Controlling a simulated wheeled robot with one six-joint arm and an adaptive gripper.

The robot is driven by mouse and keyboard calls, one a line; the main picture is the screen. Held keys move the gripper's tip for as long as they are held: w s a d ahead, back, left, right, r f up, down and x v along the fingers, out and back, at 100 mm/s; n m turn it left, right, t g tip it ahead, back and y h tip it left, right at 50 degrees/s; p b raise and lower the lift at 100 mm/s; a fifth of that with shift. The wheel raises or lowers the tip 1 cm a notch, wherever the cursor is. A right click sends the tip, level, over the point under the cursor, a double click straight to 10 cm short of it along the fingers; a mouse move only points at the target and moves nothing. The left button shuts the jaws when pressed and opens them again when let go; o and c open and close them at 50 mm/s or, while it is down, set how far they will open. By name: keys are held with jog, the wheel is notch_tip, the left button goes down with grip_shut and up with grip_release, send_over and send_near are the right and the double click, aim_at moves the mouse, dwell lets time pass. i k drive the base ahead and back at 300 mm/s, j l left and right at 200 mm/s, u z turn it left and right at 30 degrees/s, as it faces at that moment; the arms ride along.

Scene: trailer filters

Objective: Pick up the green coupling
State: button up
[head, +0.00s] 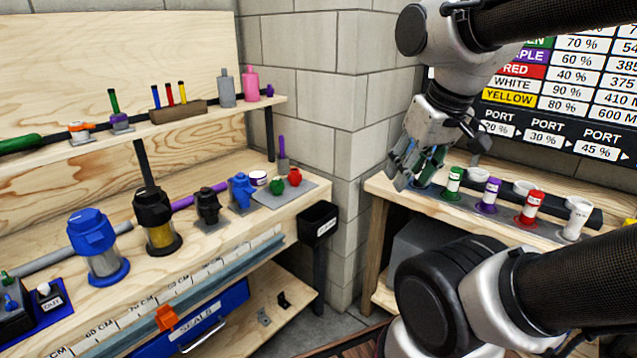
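A small green fitting (277,185), which looks like the green coupling, sits on a grey plate (307,190) at the right end of the left workbench. A similar red fitting (295,177) stands close to its right. My gripper (418,172) is well to the right of it, pointing down over the left end of the right-hand bench. Its fingers look spread, with nothing clearly held between them. A green-banded white cylinder (455,183) stands just right of the fingers; I cannot tell the exact gap.
Blue (92,240) and black (155,220) filter housings stand left on the workbench. A blue fitting (240,190) is left of the green one. A shelf (215,108) overhangs the bench's back. A black bin (318,223) hangs at its right end. Purple (489,195) and red (530,207) banded cylinders stand on the right bench.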

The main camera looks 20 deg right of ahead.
aim_at(277, 186)
jog(key=i+l+u, duration=0.1)
jog(key=i+l, duration=0.25)
jog(key=i, duration=0.2)
jog(key=i+l+u, duration=0.15)
jog(key=i+l, duration=0.25)
jog(key=i, duration=0.15)
